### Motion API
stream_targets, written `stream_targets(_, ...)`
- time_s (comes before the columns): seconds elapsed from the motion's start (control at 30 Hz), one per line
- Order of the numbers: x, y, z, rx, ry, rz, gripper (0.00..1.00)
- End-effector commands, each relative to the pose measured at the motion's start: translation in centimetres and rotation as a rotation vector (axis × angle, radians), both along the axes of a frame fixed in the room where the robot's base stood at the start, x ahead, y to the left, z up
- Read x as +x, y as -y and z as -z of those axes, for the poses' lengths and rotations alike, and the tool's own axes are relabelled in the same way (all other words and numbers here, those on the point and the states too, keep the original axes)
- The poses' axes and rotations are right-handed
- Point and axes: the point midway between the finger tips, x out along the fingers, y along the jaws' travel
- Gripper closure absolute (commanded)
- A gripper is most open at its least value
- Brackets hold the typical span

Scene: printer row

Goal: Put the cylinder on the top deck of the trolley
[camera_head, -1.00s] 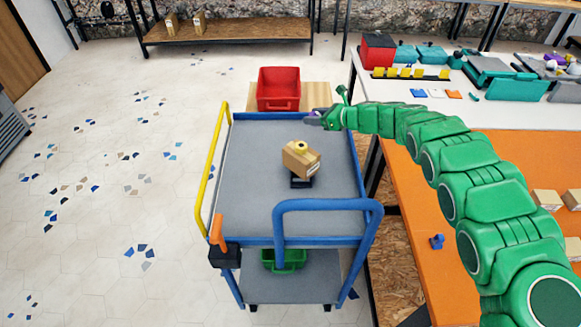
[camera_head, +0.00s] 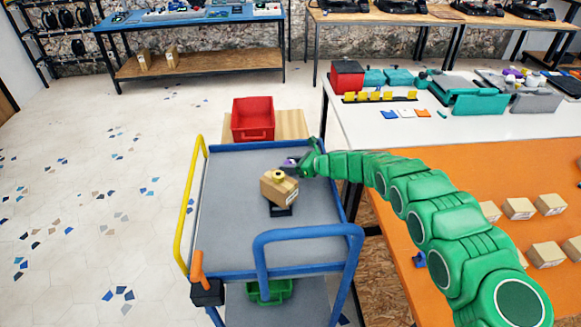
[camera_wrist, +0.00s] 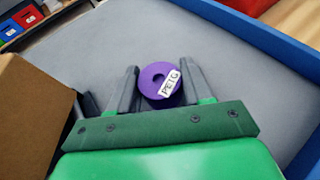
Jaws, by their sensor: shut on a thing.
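The cylinder is a purple spool (camera_wrist: 172,87) with a white label reading PETG. In the wrist view it sits between the two grey fingers of my gripper (camera_wrist: 159,70), which is shut on it. In the head view my gripper (camera_head: 291,165) and a sliver of the purple cylinder (camera_head: 289,161) are over the far right part of the trolley's grey top deck (camera_head: 228,205). I cannot tell whether the cylinder touches the deck. My fingers hide part of it in the head view.
The deck's left and near parts are clear. A red bin (camera_head: 253,119) stands beyond the trolley; an orange-topped table (camera_head: 470,190) is at right.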

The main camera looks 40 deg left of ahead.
Motion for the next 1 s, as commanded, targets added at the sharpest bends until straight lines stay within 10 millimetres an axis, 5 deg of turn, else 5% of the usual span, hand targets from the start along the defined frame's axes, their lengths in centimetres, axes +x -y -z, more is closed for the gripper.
stream_targets(0.53,-0.02,0.01,1.42,0.001,-0.001,0.000,0.80)
stream_targets(0.57,-0.02,0.00,1.40,0.000,-0.001,0.000,0.48)
stream_targets(0.7,-0.02,0.00,1.37,0.000,0.000,0.000,0.26)
stream_targets(1.0,-0.01,0.00,1.32,0.000,0.000,0.000,0.25)
